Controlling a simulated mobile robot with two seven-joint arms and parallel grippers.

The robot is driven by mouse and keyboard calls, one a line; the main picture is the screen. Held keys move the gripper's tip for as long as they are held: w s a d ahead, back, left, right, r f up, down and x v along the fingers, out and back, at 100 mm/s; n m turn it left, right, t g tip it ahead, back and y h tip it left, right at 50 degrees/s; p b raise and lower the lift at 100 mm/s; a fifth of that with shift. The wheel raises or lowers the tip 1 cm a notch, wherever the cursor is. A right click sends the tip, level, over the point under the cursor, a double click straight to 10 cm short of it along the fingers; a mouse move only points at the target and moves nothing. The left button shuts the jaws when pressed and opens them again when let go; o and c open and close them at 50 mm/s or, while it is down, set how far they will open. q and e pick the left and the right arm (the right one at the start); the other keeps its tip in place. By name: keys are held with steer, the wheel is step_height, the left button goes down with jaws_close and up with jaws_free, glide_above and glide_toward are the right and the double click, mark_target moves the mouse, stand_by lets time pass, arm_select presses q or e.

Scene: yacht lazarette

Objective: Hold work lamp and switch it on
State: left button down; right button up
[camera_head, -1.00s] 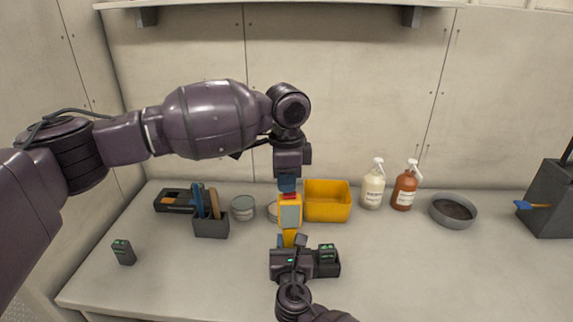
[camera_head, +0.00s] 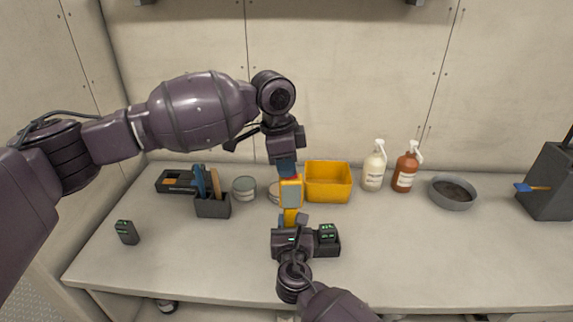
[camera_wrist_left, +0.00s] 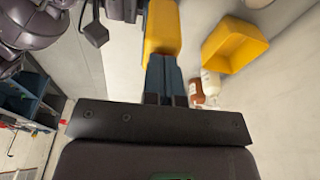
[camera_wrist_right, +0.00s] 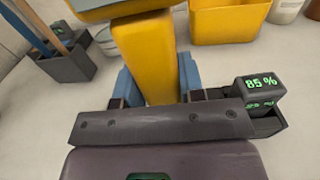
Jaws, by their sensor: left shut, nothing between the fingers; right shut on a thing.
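The work lamp (camera_head: 291,192) is yellow with a pale grey panel and a bit of red at its top. It stands upright near the middle of the head view. My right gripper (camera_head: 290,224) is shut on its lower yellow handle (camera_wrist_right: 147,55), one blue finger on each side. My left gripper (camera_head: 287,170) is shut and empty, pointing down at the lamp's top. Its fingertips are at or very near the red part; I cannot tell whether they touch. In the left wrist view, the yellow lamp (camera_wrist_left: 162,30) lies just beyond the closed fingers.
A yellow bin (camera_head: 328,183) stands behind the lamp, with cream (camera_head: 374,170) and brown (camera_head: 405,172) pump bottles and a grey bowl (camera_head: 453,192) to the right. A tool holder (camera_head: 212,206) is left. An 85% display block (camera_wrist_right: 260,84) is beside my right gripper. The counter's right front is clear.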

arm_select(q)
steer(key=shift+s+d+f, duration=0.1)
steer(key=shift+f, duration=0.45)
steer(key=shift+d+r, duration=0.1)
steer(key=shift+d, duration=0.7)
steer(key=shift+r, duration=0.55)
step_height(320, 180, up, 14)
steer(key=a, duration=0.2)
steer(key=shift+a, duration=0.4)
steer(key=shift+f, duration=0.1)
